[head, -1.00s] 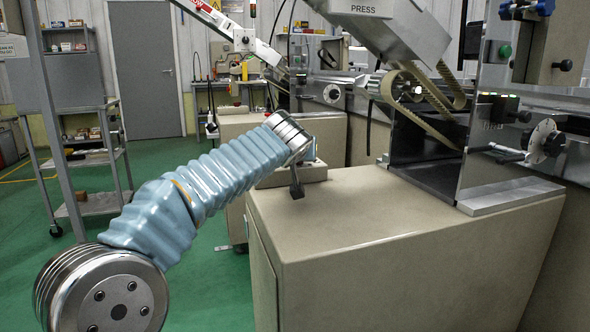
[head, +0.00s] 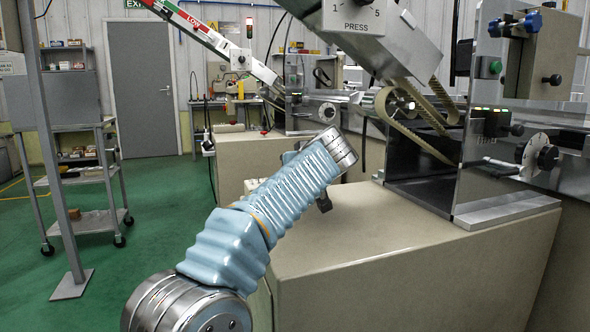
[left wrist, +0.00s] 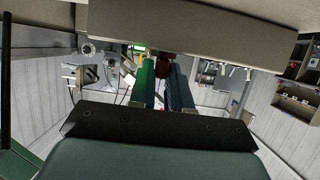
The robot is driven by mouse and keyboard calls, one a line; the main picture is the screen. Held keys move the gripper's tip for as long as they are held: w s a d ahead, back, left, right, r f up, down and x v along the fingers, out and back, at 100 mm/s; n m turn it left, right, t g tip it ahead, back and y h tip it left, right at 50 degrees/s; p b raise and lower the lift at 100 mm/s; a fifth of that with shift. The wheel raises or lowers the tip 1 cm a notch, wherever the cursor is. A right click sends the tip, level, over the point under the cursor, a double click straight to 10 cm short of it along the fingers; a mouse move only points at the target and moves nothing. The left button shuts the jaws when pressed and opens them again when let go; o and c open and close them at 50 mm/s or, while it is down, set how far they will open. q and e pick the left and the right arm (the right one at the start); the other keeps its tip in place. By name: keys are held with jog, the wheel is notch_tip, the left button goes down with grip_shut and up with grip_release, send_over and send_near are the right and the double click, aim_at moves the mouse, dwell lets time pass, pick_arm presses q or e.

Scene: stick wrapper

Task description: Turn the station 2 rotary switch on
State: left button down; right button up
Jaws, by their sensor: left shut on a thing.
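My left arm comes in from the lower left in a blue ribbed sleeve. Its wrist hides most of my left gripper; a dark part of the gripper (head: 323,203) shows just above the beige machine top. In the left wrist view my left gripper's fingers (left wrist: 163,90) stand close together, shut on a small dark red piece (left wrist: 168,68) at their tips. This piece looks like a switch knob, below a beige housing (left wrist: 190,40). I cannot read any station 2 label or tell the switch's position. My right gripper is not in view.
The beige cabinet (head: 400,240) fills the lower right. A belt (head: 425,142) and a black dial (head: 547,158) are on the machine behind it. The PRESS housing (head: 355,18) hangs above. A trolley (head: 85,178) stands left, with open green floor (head: 150,210) around it.

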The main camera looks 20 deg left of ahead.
pick_arm(q)
jog(key=c, duration=1.2)
grip_release()
jog(key=shift+f, duration=0.1)
jog(key=shift+o, duration=0.2)
jog(key=v, duration=1.3)
jog(key=shift+s+r+b, duration=0.2)
jog(key=shift+s+b, duration=0.1)
jog(key=shift+b, duration=0.1)
jog(key=shift+d, duration=0.1)
